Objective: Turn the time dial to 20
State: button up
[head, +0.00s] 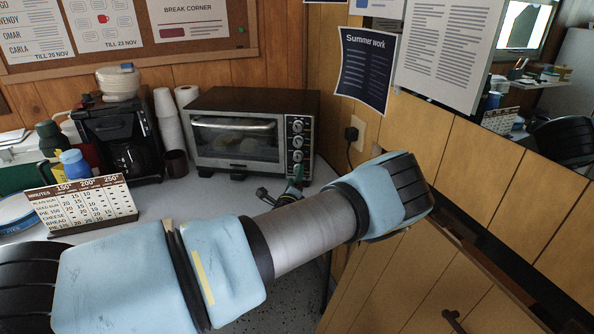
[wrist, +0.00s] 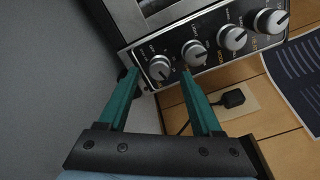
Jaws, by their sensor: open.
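The toaster oven (head: 236,135) stands at the back of the counter, with a column of dials on its right-hand panel. In the wrist view the panel appears turned, and the end dial (wrist: 160,67) lies between my fingertips in the picture. The other dials, including the one beside it (wrist: 194,53), run up to the right. In the head view a green finger covers the panel's lower part.
A printed minutes card (head: 92,203) stands on the counter at left. A coffee maker (head: 118,135) and stacked cups (head: 166,115) are left of the oven. A wall socket with a black plug (wrist: 232,98) is right of it. The wooden wall closes off the right side.

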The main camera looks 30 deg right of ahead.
jog(key=shift+x, duration=1.35)
jog(key=shift+c, duration=0.3)
grip_shut()
